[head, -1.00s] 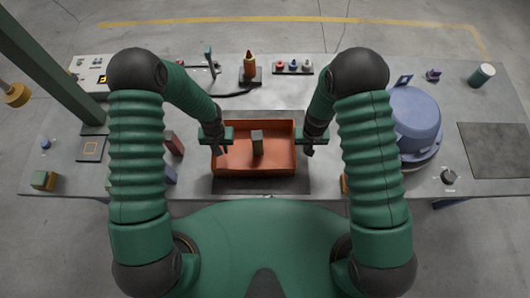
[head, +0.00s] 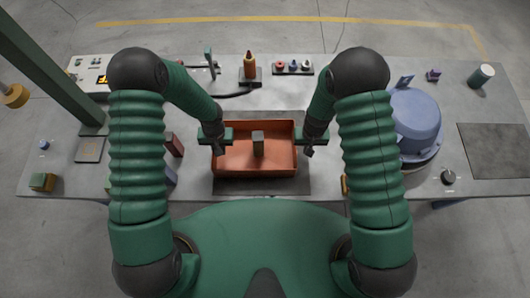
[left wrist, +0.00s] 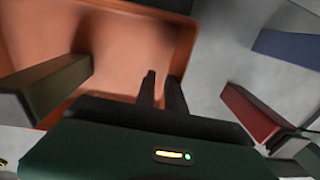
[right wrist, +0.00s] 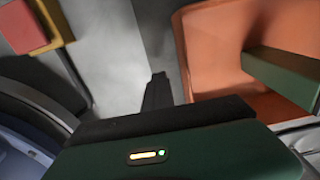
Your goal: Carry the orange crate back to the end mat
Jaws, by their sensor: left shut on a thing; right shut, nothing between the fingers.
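The orange crate (head: 254,172) sits on a dark mat at the table's front middle, with an upright dark block (head: 258,145) inside it. My left gripper (head: 218,147) is shut on the crate's left wall; in the left wrist view its fingers (left wrist: 162,90) straddle the rim of the crate (left wrist: 180,45). My right gripper (head: 307,150) is shut and empty at the crate's right wall. In the right wrist view its fingers (right wrist: 157,92) look beside the crate wall (right wrist: 181,50), not around it. A dark grey mat (head: 497,150) lies bare at the table's right end.
A blue round hood (head: 412,122) stands between the crate and the right-end mat, behind my right arm. A dark knob (head: 448,176) is near the front right edge. A reddish block (head: 174,145) stands left of the crate. Bottle (head: 249,66) and buttons (head: 293,67) are behind.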

